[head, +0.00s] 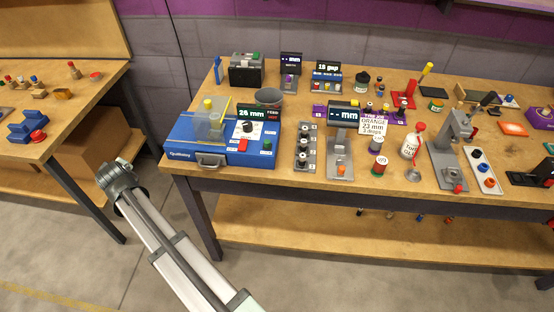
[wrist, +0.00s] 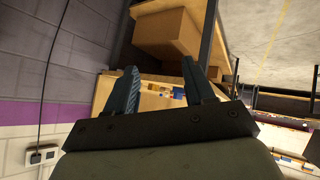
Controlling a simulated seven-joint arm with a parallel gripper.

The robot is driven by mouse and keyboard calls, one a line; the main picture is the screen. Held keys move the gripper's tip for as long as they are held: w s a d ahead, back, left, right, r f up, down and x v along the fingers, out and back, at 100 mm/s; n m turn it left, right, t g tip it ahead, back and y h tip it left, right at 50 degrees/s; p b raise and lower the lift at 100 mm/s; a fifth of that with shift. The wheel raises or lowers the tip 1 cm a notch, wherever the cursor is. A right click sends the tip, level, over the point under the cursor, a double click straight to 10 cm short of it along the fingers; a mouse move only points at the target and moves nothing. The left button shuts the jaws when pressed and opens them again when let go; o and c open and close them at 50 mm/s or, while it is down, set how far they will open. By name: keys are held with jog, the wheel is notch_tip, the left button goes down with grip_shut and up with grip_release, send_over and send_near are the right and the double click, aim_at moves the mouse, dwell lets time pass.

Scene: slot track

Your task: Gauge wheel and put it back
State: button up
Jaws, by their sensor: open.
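My gripper (head: 112,167) is open and empty in the gap between the two tables, apart from everything on them. Its two fingers (wrist: 160,90) stand apart in the wrist view. A grey track (head: 306,160) with several round dark and silver pieces and numbered labels stands on the right table. Beside it is a grey gauge stand (head: 340,150) whose display (head: 343,114) shows dashes and "mm"; an orange piece is low on it. A card (head: 374,127) seems to read "ORANGE 23 mm 3-spoke". I cannot tell which piece is the wheel.
A blue machine (head: 183,149) with a clear cover and a "26 mm" display fills the right table's left end. A white bottle (head: 412,142), a grey press (head: 447,150) and many small items crowd further right. The left table (head: 60,136) holds blue blocks (head: 27,127).

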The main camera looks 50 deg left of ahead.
notch_tip(320, 180, up, 5)
jog(key=s+a+n, duration=0.1)
jog(key=s+a, duration=0.1)
jog(key=s, duration=0.1)
notch_tip(320, 180, up, 10)
jog(key=m+t+h, duration=0.6)
jog(key=m+h, duration=0.6)
jog(key=m, duration=0.3)
send_over(303, 155)
jog(key=s+a, duration=0.6)
jog(key=s, duration=0.2)
jog(key=shift+d, duration=0.25)
jog(key=w+d+r+m+g+y, duration=0.2)
jog(key=w+d+r+m+g, duration=0.1)
jog(key=w+d+g, duration=0.4)
jog(key=shift+t, duration=0.7)
jog(key=shift+w+a+f, duration=0.15)
jog(key=shift+a+f, duration=0.1)
jog(key=shift+f, duration=2)
jog(key=shift+w+a+f, duration=0.15)
jog(key=shift+a+f, duration=0.1)
jog(key=shift+f, duration=2.05)
jog(key=shift+w+a+f, duration=0.15)
jog(key=shift+a+f, duration=0.1)
jog(key=shift+f, duration=2)
